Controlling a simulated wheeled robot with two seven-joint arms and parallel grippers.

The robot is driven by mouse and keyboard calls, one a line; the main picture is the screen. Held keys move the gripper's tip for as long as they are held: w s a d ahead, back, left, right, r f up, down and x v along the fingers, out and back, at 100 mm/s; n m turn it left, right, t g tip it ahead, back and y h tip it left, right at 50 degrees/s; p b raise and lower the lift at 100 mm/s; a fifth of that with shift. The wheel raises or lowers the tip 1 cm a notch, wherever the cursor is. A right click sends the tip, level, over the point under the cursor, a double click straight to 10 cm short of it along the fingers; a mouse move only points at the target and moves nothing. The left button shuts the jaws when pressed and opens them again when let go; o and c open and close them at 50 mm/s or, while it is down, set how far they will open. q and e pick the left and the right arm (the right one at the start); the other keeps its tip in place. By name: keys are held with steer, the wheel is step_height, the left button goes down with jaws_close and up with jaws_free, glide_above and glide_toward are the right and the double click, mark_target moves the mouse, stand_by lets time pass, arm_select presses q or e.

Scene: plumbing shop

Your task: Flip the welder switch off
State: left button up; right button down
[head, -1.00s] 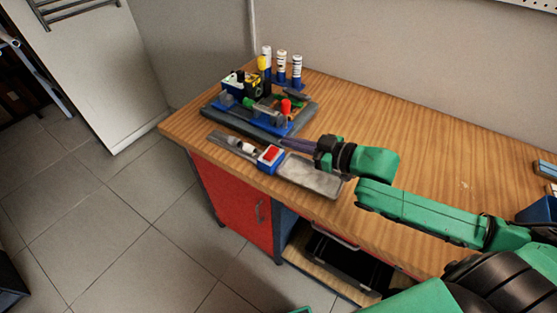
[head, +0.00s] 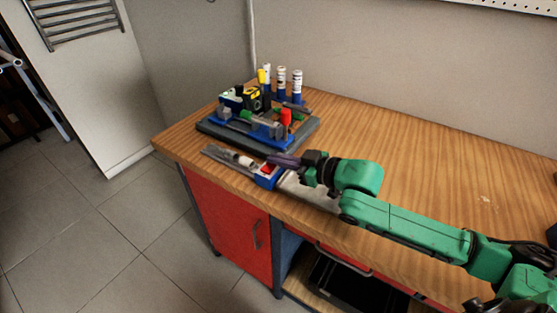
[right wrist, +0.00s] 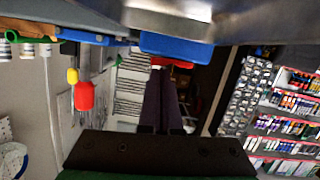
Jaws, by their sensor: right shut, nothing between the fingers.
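The welder switch is a small red rocker (head: 267,169) on a blue and white box (head: 264,181) near the front left of the workbench. My right gripper (head: 272,158) is shut and empty, its dark purple fingers pointing left at the rocker's upper edge and covering part of it. In the right wrist view the fingertips (right wrist: 161,73) lie just by the red rocker (right wrist: 172,63) and the blue box (right wrist: 176,47). I cannot tell whether they touch it. My left gripper is not in view.
Behind the switch, a grey tray (head: 212,127) holds blue fixtures, a red-topped piece (head: 286,116) and a yellow and black device (head: 253,98). White and blue bottles (head: 297,84) stand farther back. A grey metal plate (head: 310,193) lies under my right arm.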

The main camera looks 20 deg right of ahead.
steer(key=shift+r+m+p, duration=0.15)
steer(key=shift+m+p, duration=0.15)
steer(key=shift+p, duration=0.4)
steer(key=shift+w+d+f+b, duration=0.1)
steer(key=shift+d+f+b, duration=0.15)
steer(key=shift+f, duration=0.25)
step_height(320, 180, up, 5)
steer(key=p, duration=0.4)
steer(key=shift+w+f+p, duration=0.1)
steer(key=shift+w+p, duration=0.05)
steer(key=shift+p, duration=0.25)
steer(key=p+v, duration=0.4)
steer(key=v, duration=0.6)
steer(key=shift+w+d+f, duration=0.15)
steer(key=shift+d+f, duration=0.2)
